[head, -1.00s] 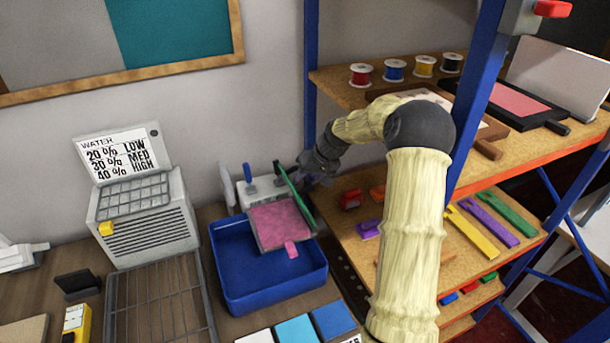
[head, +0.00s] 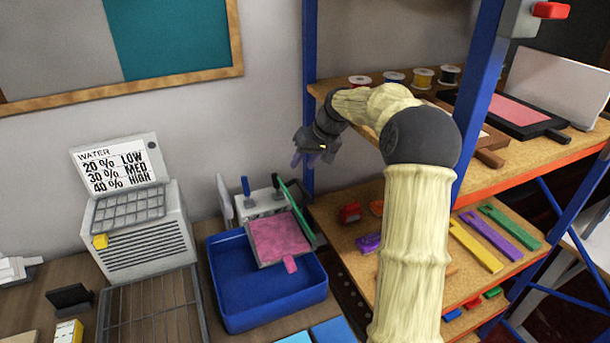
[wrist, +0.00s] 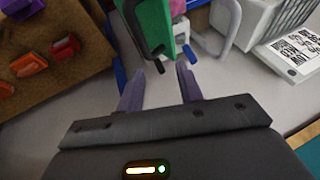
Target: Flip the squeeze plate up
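The green squeeze plate (head: 298,210) stands raised, seen nearly edge-on, at the right side of the pink pad (head: 280,238) above the blue tub (head: 265,307). Its green face (wrist: 155,25) and a dark bar end show at the top of the wrist view. My gripper (head: 298,160) is in the air above and just behind the plate, apart from it. In the wrist view its two purple fingers (wrist: 160,68) are spread with nothing between them, just below the dark bar end.
A white stand (head: 262,202) with a blue lever is behind the tub. A blue shelf post (head: 310,90) and shelves of clips (head: 480,238) are close on the right. A grey machine with a WATER sign (head: 140,230) and a wire rack (head: 150,308) are left.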

